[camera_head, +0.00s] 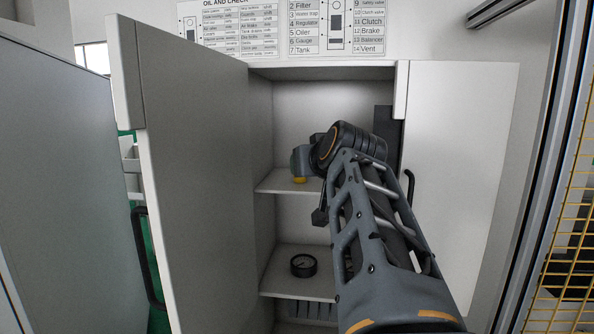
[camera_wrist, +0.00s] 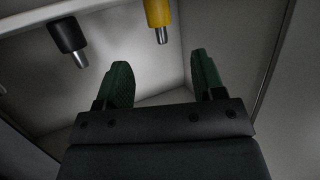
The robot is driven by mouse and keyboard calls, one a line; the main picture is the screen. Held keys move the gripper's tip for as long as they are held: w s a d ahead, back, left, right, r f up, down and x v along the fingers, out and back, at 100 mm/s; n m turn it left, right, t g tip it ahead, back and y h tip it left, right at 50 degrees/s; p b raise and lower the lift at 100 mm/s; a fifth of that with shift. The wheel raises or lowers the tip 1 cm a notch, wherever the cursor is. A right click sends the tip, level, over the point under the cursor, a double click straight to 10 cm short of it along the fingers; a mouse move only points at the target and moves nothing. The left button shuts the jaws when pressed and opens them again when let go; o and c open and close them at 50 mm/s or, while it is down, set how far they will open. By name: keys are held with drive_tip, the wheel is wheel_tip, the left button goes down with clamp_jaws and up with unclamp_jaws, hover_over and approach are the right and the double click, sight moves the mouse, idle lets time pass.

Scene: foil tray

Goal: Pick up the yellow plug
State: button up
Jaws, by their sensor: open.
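The yellow plug (camera_wrist: 157,14) shows at the top of the wrist view, with a silver metal tip pointing down in the picture. Its upper part is cut off by the frame. My gripper (camera_wrist: 161,80) is open, with its two green-padded fingers apart and nothing between them. The yellow plug lies beyond the fingertips, roughly in line with the gap, not touching them. In the head view a small bit of yellow (camera_head: 299,180), which looks like the plug, shows on the upper shelf below my wrist. My fingers are not clearly visible there.
A black plug (camera_wrist: 67,35) with a metal tip is left of the yellow one in the wrist view. A black round gauge (camera_head: 303,265) sits on the lower shelf (camera_head: 281,285). Open cabinet doors flank my arm at left (camera_head: 205,190) and right (camera_head: 465,180).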

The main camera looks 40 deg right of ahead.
drive_tip(key=shift+p+x, duration=1.45)
drive_tip(key=shift+x, duration=3.25)
drive_tip(key=shift+f, duration=0.15)
drive_tip(key=shift+s, duration=0.1)
drive_tip(key=c, duration=1)
